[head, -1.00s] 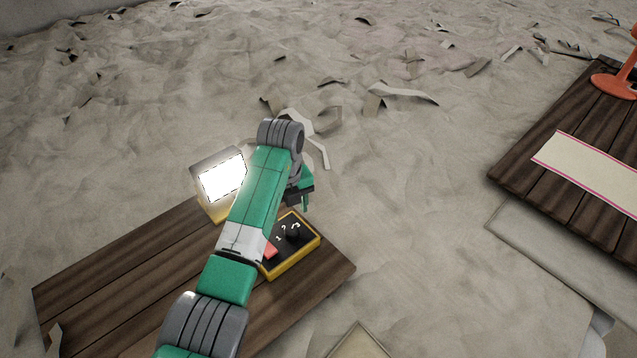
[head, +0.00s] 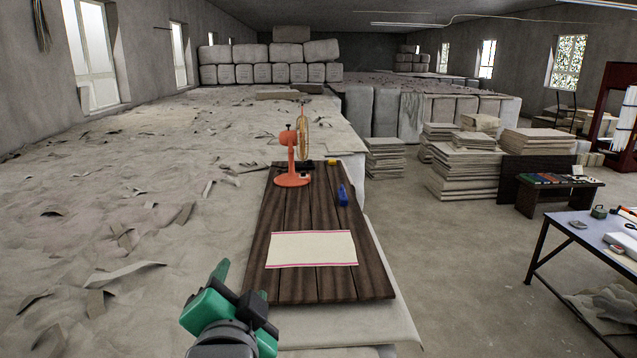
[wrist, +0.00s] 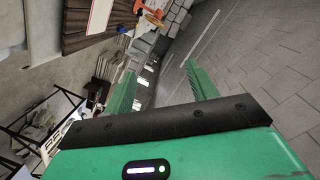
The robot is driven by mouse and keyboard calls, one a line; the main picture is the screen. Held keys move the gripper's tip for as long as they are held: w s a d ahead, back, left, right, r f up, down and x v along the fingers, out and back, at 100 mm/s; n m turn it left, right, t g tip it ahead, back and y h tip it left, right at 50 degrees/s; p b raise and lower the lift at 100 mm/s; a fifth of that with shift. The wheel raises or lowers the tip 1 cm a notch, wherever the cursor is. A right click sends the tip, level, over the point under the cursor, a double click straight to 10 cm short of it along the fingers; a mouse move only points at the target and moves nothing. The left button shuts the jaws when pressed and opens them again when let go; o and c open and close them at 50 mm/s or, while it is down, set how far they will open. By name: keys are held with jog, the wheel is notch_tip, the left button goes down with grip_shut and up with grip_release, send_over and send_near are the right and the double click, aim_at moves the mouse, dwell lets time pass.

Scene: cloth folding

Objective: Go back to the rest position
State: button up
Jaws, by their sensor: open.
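My gripper (head: 243,283) is at the bottom of the head view, left of the dark plank board's near end. It is green and black and holds nothing that I can see. In the wrist view my gripper (wrist: 160,85) shows two green fingers spread apart with an empty gap between them. The cream cloth with pink edges (head: 311,249) lies flat on the plank board (head: 330,287). My gripper is apart from the cloth.
Paper scraps litter the pale surface (head: 110,195) at left. A blue-topped table (head: 590,235) stands at right. The floor (head: 460,270) between is clear.

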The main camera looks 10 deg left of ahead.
jog(key=s+d+r+n+t+h, duration=0.1)
jog(key=s+d+r+n+t, duration=0.2)
jog(key=s+d+r, duration=0.4)
jog(key=s+d+r+n+t+h+p, duration=0.1)
jog(key=s+d+r+n+t, duration=0.3)
jog(key=s+r, duration=0.7)
jog(key=d+t+h, duration=0.1)
jog(key=d+t, duration=0.1)
jog(key=d, duration=0.2)
jog(key=shift+s+n, duration=0.25)
jog(key=shift+n, duration=0.05)
jog(key=shift+r, duration=0.1)
